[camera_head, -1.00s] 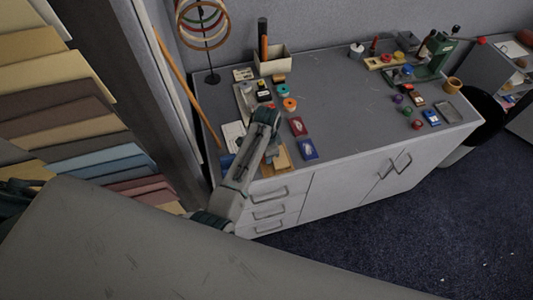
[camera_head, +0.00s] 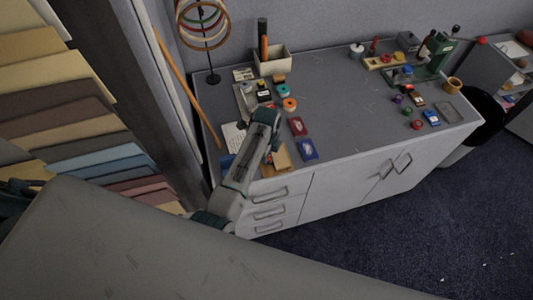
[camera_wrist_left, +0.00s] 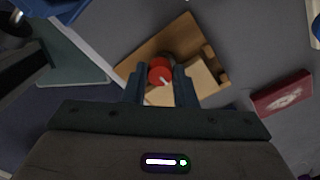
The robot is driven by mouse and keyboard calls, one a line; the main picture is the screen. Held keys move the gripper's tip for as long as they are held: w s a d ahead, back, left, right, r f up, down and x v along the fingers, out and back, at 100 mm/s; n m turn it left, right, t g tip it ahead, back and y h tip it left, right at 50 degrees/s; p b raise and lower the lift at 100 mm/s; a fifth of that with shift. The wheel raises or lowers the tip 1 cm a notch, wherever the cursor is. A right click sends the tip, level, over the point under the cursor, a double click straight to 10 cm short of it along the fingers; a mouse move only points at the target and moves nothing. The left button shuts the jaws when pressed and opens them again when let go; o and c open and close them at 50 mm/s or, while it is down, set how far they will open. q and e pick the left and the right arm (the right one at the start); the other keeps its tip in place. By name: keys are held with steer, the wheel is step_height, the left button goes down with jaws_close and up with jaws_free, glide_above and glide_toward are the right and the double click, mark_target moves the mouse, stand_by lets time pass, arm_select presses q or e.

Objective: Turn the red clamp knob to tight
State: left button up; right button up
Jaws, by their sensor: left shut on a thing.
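The red clamp knob (camera_wrist_left: 160,70) is round with a pale pointer mark on it, and it shows in the left wrist view. It is on a wooden clamp block (camera_wrist_left: 185,38) with a paler wooden piece beside it. My left gripper (camera_wrist_left: 160,86) is shut on the knob, one dark finger on each side. The pale mark points down and slightly right in that view. In the head view, part of the wooden block (camera_head: 282,160) shows at the counter's near left edge; my left arm hides the knob and the fingertips. My right gripper is in neither view.
A dark red box (camera_wrist_left: 283,93) lies right of the block in the wrist view. A blue box (camera_head: 308,150) and tape rolls (camera_head: 289,104) are nearby in the head view. The grey counter's middle (camera_head: 350,110) is clear.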

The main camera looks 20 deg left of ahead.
arm_select(q)
steer(key=shift+m, duration=0.4)
steer(key=o, duration=1)
step_height(320, 180, up, 11)
steer(key=b, duration=0.3)
steer(key=shift+f, duration=0.1)
